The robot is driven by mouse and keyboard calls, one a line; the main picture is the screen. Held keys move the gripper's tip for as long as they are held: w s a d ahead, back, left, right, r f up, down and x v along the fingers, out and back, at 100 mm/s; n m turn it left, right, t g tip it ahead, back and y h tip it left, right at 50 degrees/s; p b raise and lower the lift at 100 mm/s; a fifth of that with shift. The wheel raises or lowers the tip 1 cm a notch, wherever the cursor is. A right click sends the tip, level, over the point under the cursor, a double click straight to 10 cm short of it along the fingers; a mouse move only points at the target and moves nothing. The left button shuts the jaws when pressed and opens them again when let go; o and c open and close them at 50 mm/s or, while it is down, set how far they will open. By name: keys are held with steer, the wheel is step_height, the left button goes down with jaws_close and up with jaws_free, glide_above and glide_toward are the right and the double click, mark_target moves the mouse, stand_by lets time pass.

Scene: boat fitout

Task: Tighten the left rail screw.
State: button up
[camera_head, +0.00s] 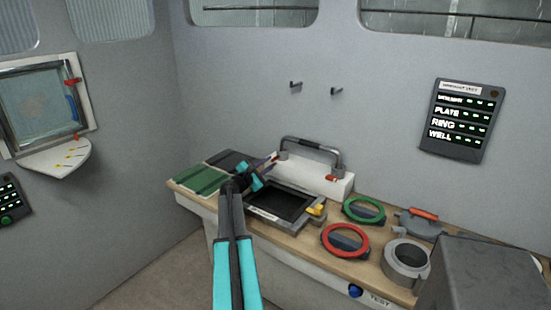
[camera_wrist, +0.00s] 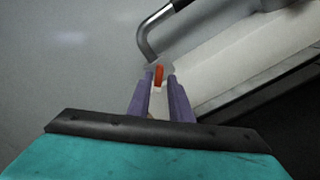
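The rail (camera_head: 312,144) is a dark bar on two posts, on a white block (camera_head: 318,169) at the back of the bench. A red screw handle (camera_head: 331,178) shows below its right post. My gripper (camera_head: 272,161) is at the rail's left end, which is partly hidden behind it. In the wrist view, my gripper's purple fingers (camera_wrist: 161,82) stand a little apart. The red left rail screw (camera_wrist: 159,75) shows between their tips, just below the bent end of the rail (camera_wrist: 147,42). Whether the fingers press on it I cannot tell.
A dark framed tray (camera_head: 283,201) lies in front of the rail. A green ring (camera_head: 364,203), a red ring (camera_head: 325,240) and a grey round fitting (camera_head: 398,258) stand to the right. A green striped plate (camera_head: 193,180) lies left. A dark box (camera_head: 485,280) blocks the front right.

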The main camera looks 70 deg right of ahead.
mark_target(274, 160)
steer(key=shift+p+x, duration=0.45)
steer(key=shift+x, duration=2.2)
